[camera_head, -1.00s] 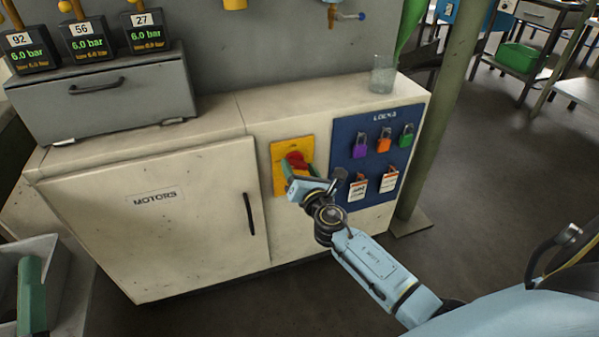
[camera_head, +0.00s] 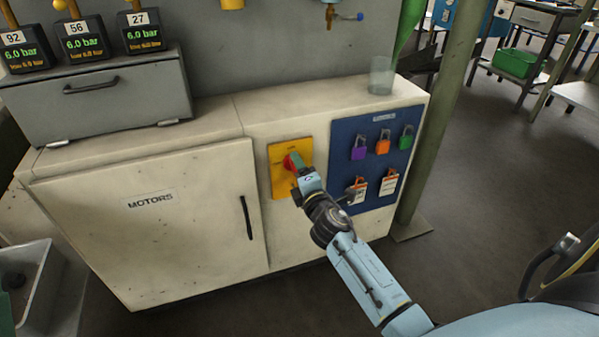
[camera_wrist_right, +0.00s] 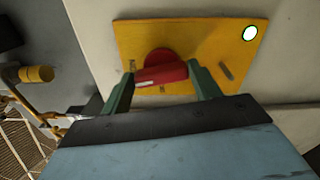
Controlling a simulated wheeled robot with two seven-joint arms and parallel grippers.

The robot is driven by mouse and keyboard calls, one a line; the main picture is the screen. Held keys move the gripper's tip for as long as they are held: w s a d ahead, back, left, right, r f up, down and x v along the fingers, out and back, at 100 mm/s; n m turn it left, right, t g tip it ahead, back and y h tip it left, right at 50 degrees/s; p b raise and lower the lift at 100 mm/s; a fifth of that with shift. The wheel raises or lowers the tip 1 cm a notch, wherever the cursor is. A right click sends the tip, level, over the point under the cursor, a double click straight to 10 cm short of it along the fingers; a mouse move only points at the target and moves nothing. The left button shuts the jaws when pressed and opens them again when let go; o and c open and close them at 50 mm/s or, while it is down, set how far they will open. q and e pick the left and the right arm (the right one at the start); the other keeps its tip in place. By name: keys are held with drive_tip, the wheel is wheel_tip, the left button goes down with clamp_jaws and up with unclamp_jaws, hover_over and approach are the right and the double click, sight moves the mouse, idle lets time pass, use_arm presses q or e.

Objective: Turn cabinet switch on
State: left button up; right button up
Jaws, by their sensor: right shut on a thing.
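The cabinet switch is a red rotary handle (camera_wrist_right: 162,70) on a yellow plate (camera_wrist_right: 205,42). In the head view, the red handle (camera_head: 291,162) shows beside my gripper on the yellow plate (camera_head: 277,180), at the cabinet's front. My right gripper (camera_wrist_right: 160,82) has its green fingers on either side of the handle and is shut on it. In the head view my right gripper (camera_head: 297,164) covers part of the switch. The plate's lettering is too small to read. My left gripper is not clearly visible.
A blue lock board (camera_head: 345,140) with coloured padlocks and tags is just right of the switch. The motors cabinet door (camera_head: 150,235) is left. A glass (camera_head: 381,76) stands on top. A green post (camera_head: 440,120) rises at right; a grey bin (camera_head: 45,290) is lower left.

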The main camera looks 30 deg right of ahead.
drive_tip(key=shift+f+m, duration=0.1)
drive_tip(key=shift+m, duration=1)
drive_tip(key=o, duration=1)
use_arm(q)
drive_tip(key=shift+w+d+f+g+y+p, duration=0.1)
drive_tip(key=shift+w+f+g+y+p, duration=0.15)
drive_tip(key=shift+w+f+g+p, duration=0.4)
drive_tip(key=shift+w+d+f+g+y+p, duration=0.1)
drive_tip(key=shift+w+f+g+y+p, duration=0.2)
drive_tip(key=shift+f+g, duration=0.55)
drive_tip(key=shift+w+d+f+g+y+p, duration=0.15)
drive_tip(key=shift+w+f+g+p, duration=0.4)
drive_tip(key=shift+g, duration=0.35)
use_arm(e)
drive_tip(key=shift+v, duration=6.75)
use_arm(q)
drive_tip(key=shift+a+r, duration=0.1)
use_arm(e)
drive_tip(key=shift+d, duration=0.1)
